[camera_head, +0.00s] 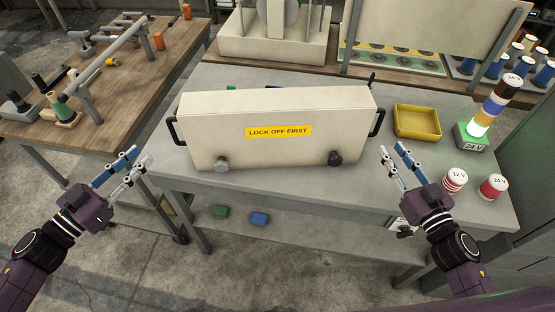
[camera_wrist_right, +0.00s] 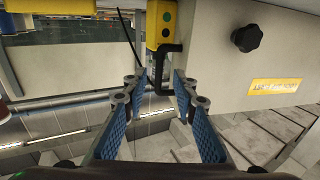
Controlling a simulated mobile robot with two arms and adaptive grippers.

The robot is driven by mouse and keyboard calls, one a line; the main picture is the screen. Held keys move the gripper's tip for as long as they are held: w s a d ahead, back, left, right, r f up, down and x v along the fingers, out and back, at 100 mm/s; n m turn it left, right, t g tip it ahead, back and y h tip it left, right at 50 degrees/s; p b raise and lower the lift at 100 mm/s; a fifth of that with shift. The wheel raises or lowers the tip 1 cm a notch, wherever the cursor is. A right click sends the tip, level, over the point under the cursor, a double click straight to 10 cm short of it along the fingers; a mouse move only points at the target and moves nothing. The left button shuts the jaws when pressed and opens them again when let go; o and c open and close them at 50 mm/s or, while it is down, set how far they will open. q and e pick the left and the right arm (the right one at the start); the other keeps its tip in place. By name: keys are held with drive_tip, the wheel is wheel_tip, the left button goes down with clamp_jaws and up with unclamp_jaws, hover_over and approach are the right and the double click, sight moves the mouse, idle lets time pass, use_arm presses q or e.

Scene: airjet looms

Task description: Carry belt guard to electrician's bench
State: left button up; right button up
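The belt guard (camera_head: 225,120) is a large cream box with a yellow "LOCK OFF FIRST" label, two knobs and a black handle at each end. It appears to stand upright on the grey bench (camera_head: 460,205). My left gripper (camera_head: 127,165) is open and empty, to the left of and below the left handle (camera_head: 173,131). My right gripper (camera_head: 396,161) is open, to the right of and below the right handle (camera_head: 377,122). In the right wrist view the handle (camera_wrist_right: 172,70) shows ahead between the open fingertips (camera_wrist_right: 157,92), with no visible grip on it.
A yellow tray (camera_head: 417,121), a 24 V signal tower (camera_head: 474,136) and two round-topped cans (camera_head: 454,180) (camera_head: 492,187) stand right of the guard. A wooden workbench (camera_head: 110,110) with tools is at left. A machine (camera_head: 272,45) stands behind. Blue and green boxes lie on the lower shelf.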

drive_tip(key=shift+s+d, duration=0.25)
drive_tip(key=shift+s, duration=1)
